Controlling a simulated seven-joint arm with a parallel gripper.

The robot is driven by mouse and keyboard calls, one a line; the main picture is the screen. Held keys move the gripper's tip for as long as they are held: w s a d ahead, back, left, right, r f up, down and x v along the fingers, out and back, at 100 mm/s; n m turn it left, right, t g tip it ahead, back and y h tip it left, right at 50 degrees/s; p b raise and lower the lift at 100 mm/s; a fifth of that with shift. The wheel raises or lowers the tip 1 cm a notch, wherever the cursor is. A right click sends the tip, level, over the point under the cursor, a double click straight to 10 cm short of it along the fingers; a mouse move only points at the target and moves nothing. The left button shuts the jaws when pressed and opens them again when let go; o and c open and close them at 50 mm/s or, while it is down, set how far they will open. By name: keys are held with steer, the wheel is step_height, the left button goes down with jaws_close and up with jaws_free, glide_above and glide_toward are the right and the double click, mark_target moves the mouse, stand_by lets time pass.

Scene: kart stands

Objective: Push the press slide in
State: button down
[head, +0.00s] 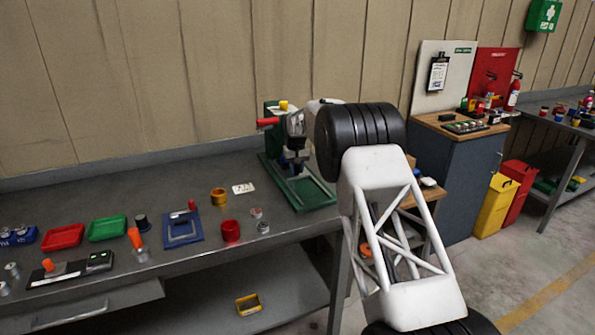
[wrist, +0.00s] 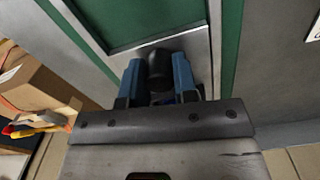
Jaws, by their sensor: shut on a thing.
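The green press (head: 311,194) stands at the right end of the long bench, with an upright column and a red handle (head: 267,122). My gripper (head: 296,168) points down over the press base. In the wrist view my gripper's blue fingers (wrist: 158,82) are shut on a black knob (wrist: 159,62), one finger on each side. The knob stands at the near end of a pale grey metal slide (wrist: 196,45), which lies along the green base. My arm and gripper hide part of the press, and how far the slide is in cannot be told.
A cardboard box (wrist: 38,83) shows at left in the wrist view.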

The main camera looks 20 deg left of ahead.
steer(key=shift+a+r, duration=0.1)
steer(key=c, duration=0.9)
jaws_free()
steer(key=shift+r, duration=3.85)
steer(key=shift+r, duration=0.15)
step_height(320, 180, up, 6)
steer(key=shift+f, duration=0.15)
